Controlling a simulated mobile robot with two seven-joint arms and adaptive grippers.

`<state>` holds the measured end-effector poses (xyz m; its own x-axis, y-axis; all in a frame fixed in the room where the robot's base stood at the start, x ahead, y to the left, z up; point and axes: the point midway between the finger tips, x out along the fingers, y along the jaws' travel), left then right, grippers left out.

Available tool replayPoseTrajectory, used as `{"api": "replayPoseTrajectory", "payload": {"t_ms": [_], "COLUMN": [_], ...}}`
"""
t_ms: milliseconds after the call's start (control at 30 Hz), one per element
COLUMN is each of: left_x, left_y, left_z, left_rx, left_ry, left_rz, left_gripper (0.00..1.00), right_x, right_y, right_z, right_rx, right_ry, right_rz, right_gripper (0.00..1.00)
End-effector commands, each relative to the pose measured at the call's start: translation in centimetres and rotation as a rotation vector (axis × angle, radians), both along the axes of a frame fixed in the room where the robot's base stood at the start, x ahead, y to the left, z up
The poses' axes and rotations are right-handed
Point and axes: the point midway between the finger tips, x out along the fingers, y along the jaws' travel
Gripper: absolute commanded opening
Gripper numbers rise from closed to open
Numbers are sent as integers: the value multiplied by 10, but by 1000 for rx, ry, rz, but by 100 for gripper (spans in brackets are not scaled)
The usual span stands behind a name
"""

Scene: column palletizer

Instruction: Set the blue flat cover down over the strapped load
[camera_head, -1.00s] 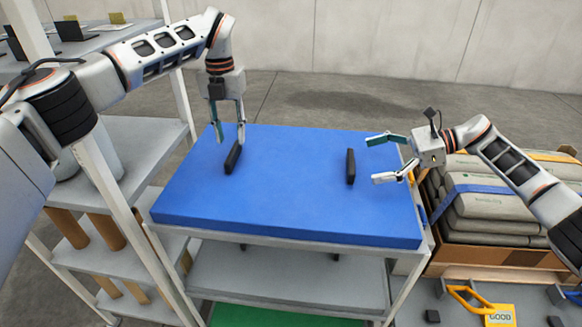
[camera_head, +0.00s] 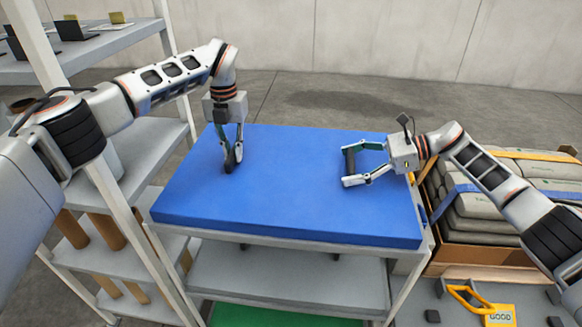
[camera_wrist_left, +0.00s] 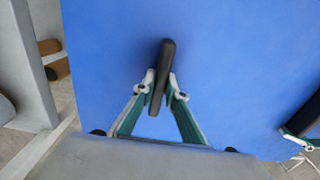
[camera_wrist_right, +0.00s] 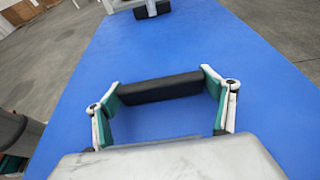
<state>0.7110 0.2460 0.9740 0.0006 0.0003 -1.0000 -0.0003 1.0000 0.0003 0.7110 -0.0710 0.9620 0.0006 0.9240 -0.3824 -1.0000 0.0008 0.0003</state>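The blue flat cover (camera_head: 285,205) lies flat on a grey cart, with two black handles on its top. My left gripper (camera_head: 233,156) points down at the left handle (camera_wrist_left: 163,70); its fingers are close together, one against each side of it. My right gripper (camera_head: 352,165) reaches in from the right and is open wide. The right handle (camera_wrist_right: 160,87) lies lengthwise between its spread fingertips. The strapped load (camera_head: 490,215), stacked grey sacks with blue and orange straps, is at the right, partly hidden by my right arm.
A shelf rack (camera_head: 150,150) with tubes and boxes stands close on the left. The cart's lower shelf (camera_head: 290,275) is below the cover. A yellow handle (camera_head: 462,295) and a "GOOD" sign (camera_head: 501,314) are at the lower right. Floor behind the cart is clear.

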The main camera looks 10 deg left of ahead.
Motion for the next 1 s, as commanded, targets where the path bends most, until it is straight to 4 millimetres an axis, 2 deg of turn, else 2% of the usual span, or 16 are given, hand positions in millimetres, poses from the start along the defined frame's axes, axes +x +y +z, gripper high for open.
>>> {"api": "replayPoseTrajectory", "payload": {"t_ms": [33,67,100,467,1000], "left_x": [0,0,0,0,0], "left_y": [0,0,0,-1,-2], "left_z": [0,0,0,5,47], "left_rx": [0,0,0,-2,-3], "left_ry": [0,0,0,-2,-5], "left_rz": [0,0,0,-1,-1], "left_gripper": [0,0,0,0,0], "right_x": [0,0,0,0,0], "right_y": [0,0,0,1,1], "right_z": [0,0,0,5,46], "right_rx": [0,-1,-1,1,1], "right_ry": [0,0,0,-2,-6], "right_rz": [0,0,0,1,1], "right_gripper": [48,40,38,38,38]}}
